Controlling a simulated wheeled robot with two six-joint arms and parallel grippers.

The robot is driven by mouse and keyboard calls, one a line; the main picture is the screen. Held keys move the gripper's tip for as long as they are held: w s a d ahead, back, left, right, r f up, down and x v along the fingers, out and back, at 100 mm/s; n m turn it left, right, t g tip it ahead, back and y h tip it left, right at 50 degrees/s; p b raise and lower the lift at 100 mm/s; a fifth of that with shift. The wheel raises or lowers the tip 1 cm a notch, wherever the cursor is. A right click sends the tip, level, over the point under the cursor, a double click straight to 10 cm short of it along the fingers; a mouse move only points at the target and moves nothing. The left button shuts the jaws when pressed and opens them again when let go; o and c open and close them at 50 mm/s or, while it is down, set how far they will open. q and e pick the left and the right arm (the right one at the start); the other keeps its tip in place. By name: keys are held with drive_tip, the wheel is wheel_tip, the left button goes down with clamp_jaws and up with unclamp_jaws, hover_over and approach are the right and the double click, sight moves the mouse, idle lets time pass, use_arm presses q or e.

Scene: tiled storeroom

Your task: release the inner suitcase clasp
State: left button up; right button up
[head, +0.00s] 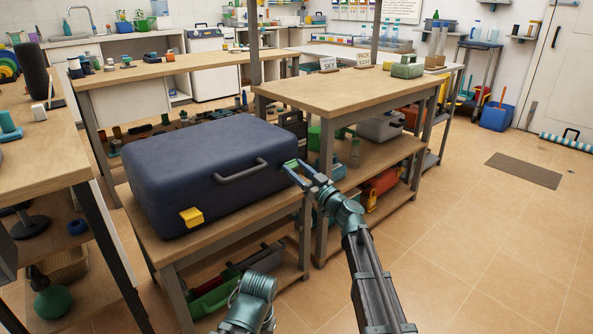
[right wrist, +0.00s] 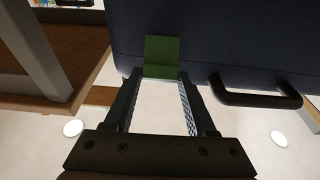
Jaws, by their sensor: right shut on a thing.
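A dark blue suitcase (head: 205,168) lies flat and closed on a low wooden table. Its front side has a grey handle (head: 243,172), a yellow clasp (head: 191,217) toward the left end and a green clasp (right wrist: 162,52) toward the right end. My right gripper (head: 296,168) is at the green clasp, with its fingers closed on the clasp's sides. The right wrist view shows the clasp between the fingertips (right wrist: 160,76), flat against the suitcase, with the handle beside it. My left gripper is out of view.
A taller wooden table (head: 345,90) stands just behind and right of the suitcase, with boxes on its lower shelf. Another table (head: 40,145) is close at the left.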

drive_tip(key=o, duration=1.4)
drive_tip(key=shift+c, duration=0.2)
drive_tip(key=b+v, duration=0.3)
drive_tip(key=v, duration=1)
drive_tip(key=shift+s+d, duration=0.2)
drive_tip(key=shift+s, duration=0.15)
drive_tip(key=shift+f, duration=0.1)
